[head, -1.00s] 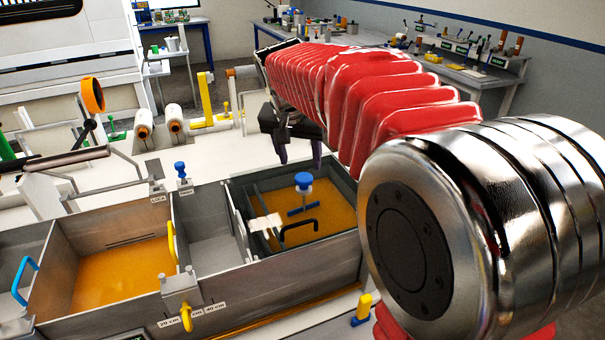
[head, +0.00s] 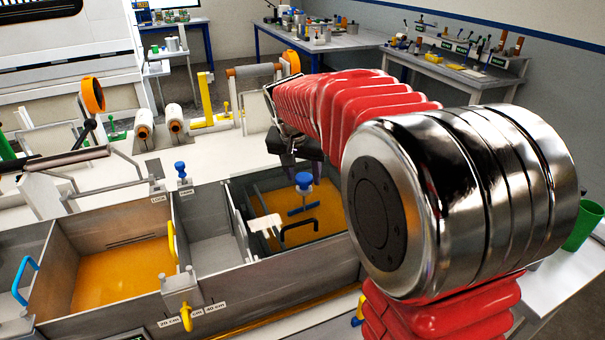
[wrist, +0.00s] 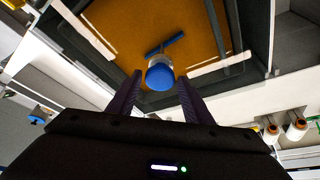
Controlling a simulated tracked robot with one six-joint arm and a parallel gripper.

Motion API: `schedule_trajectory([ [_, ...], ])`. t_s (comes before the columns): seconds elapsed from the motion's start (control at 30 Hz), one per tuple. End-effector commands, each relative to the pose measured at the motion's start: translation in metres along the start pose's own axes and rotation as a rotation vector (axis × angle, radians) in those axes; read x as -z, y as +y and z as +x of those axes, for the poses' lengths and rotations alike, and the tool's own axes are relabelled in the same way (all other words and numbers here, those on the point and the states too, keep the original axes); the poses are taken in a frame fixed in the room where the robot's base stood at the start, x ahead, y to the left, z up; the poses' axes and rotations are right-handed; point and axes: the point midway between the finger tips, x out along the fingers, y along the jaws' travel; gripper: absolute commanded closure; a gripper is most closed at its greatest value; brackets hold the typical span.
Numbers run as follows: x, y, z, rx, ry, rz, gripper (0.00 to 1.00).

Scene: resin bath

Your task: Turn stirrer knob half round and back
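The stirrer has a blue knob (head: 304,179) on a pale stem, with a blue crossbar below it over the amber bath (head: 275,205) on the right. In the wrist view the knob (wrist: 160,76) lies between the fingertips, with the blue bar beyond it. My gripper (head: 302,170) is open, its two dark fingers apart and pointing down at the knob. The gripper also shows in the wrist view (wrist: 161,84). Nothing is held. I cannot tell whether the fingertips are level with the knob or just above it.
A black handle (head: 298,232) arches beside the stirrer in the right bath. A second amber bath (head: 125,270) lies left, with a yellow handle (head: 172,241) on its wall. A blue-topped knob (head: 181,170) stands behind the tanks. A green cup (head: 582,226) is at far right.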

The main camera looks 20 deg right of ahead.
Motion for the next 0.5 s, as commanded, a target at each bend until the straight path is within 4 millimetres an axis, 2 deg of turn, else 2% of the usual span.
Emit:
schedule_trajectory([
  [0.07, 0.0001, 0.0001, -0.0001, 0.0, 0.0, 0.0, 0.6],
  [0.4, 0.0002, 0.0, -0.0003, 0.0, 0.0, 0.0, 0.84],
  [0.5, -0.0007, -0.0013, -0.0007, 0.001, 0.0, 0.001, 0.85],
])
